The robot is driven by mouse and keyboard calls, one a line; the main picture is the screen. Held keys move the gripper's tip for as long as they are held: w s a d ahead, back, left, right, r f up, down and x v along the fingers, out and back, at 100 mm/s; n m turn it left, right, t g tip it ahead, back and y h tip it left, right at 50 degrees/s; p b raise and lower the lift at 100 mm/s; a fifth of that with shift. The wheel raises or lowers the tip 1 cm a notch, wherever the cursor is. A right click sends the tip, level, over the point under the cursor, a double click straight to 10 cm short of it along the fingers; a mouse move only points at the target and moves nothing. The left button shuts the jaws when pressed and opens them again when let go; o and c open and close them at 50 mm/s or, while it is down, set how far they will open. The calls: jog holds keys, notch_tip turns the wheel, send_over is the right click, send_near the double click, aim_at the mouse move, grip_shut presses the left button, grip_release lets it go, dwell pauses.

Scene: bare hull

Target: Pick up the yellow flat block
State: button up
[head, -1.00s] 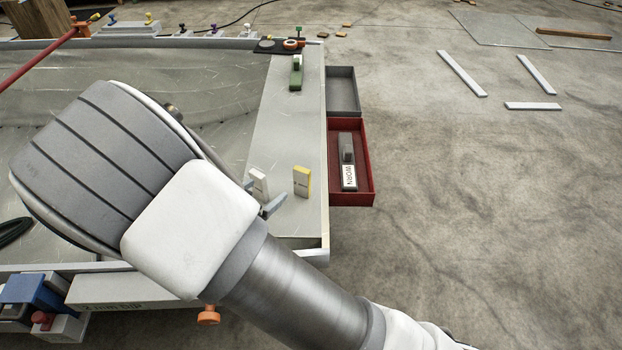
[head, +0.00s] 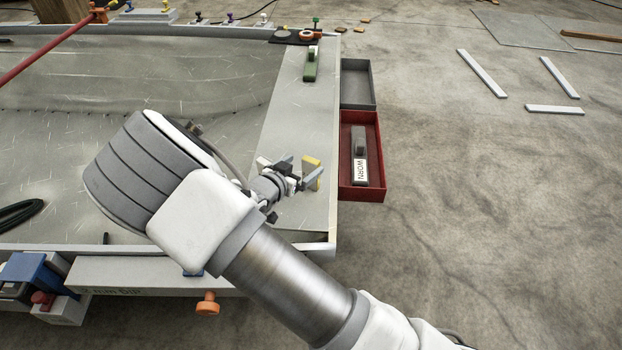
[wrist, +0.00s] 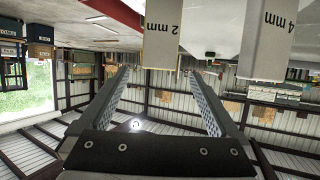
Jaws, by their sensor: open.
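The yellow flat block (head: 312,163) stands upright on the pale ledge at the hull's right side in the head view, partly hidden by my gripper (head: 298,172). My gripper is open and empty, with its fingers close to the block. In the wrist view, which is upside down, a block marked "2 mm" (wrist: 162,35) with a yellowish end appears ahead, in line with the gap between my fingers (wrist: 160,75). It looks like the yellow one. I cannot tell whether either finger touches it.
A pale block (head: 263,163) stands just left of my gripper; a block marked "4 mm" (wrist: 266,40) shows in the wrist view. A red tray (head: 376,190) with a "WORN" label and a grey tray (head: 372,88) adjoin the ledge.

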aim_at(310, 163)
jog(key=b+x, duration=0.1)
jog(key=x, duration=0.3)
jog(key=shift+d+f+b, duration=0.2)
jog(key=shift+f+b, duration=0.1)
jog(key=shift+b, duration=0.05)
jog(key=shift+w+d+f, duration=0.1)
jog(key=shift+w+d, duration=0.05)
jog(key=shift+w, duration=0.35)
grip_shut()
